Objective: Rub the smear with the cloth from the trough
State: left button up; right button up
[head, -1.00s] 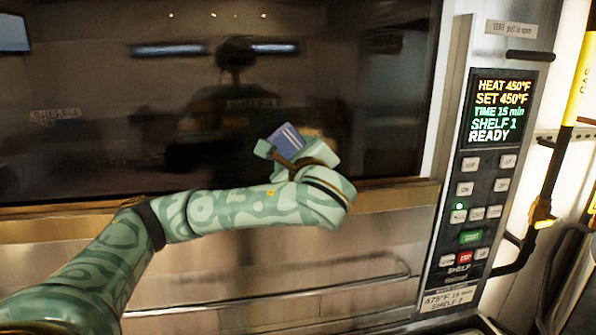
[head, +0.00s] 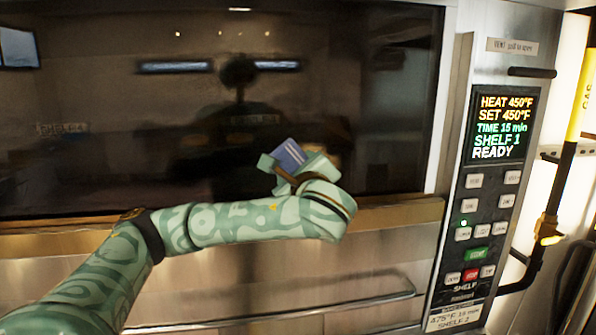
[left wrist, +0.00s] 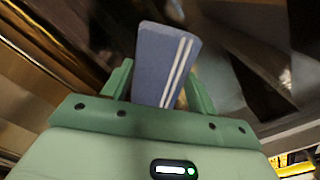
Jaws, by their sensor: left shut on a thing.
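My left gripper (head: 289,161) is shut on a folded blue cloth (head: 288,153) with pale stripes, held before the lower right of a dark glass oven window (head: 120,110). In the left wrist view the cloth (left wrist: 165,62) stands up between the green fingers of the gripper (left wrist: 160,85). I cannot tell whether the cloth touches the glass. A dull tan patch (head: 335,157) shows just right of the gripper; I cannot tell whether it is the smear or a reflection. No trough is visible. My right gripper is not in view.
A control panel (head: 490,190) with a lit display and buttons stands right of the window. A metal rail (head: 365,302) runs across the steel front below. The glass carries reflections.

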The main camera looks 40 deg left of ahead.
pick_arm(q)
jog(key=shift+w+a, duration=0.4)
jog(key=shift+a, duration=0.1)
